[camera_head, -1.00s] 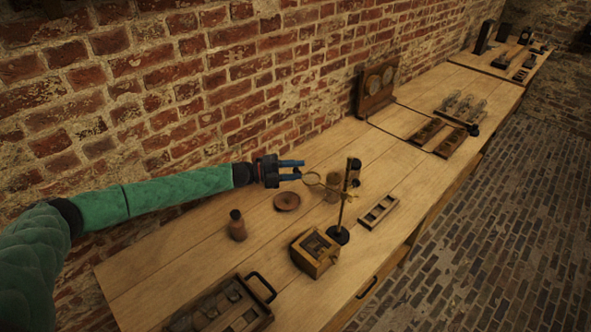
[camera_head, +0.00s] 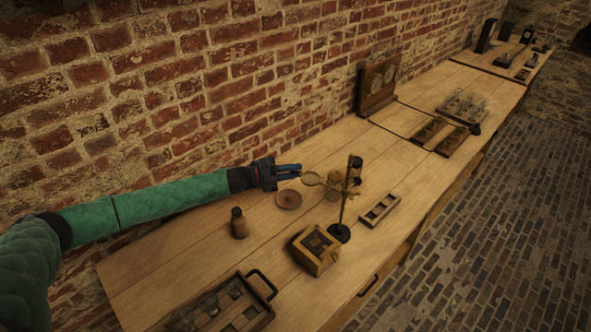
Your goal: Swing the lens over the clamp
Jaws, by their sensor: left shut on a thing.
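A brass stand (camera_head: 344,205) with a round black base stands upright on the bench. The small round lens (camera_head: 312,179) sits on an arm at its left side, above the bench. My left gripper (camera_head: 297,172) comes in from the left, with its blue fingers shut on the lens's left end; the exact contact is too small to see. A wooden block-like fixture (camera_head: 317,250) with a dark top sits in front of the stand, possibly the clamp; I cannot tell. The lens is behind and left of it, not above it. My right gripper is not in view.
A round wooden dish (camera_head: 289,199) and a brown bottle (camera_head: 239,223) stand left of the stand. A handled tray (camera_head: 262,313) is at the near edge. The brick wall runs behind the bench.

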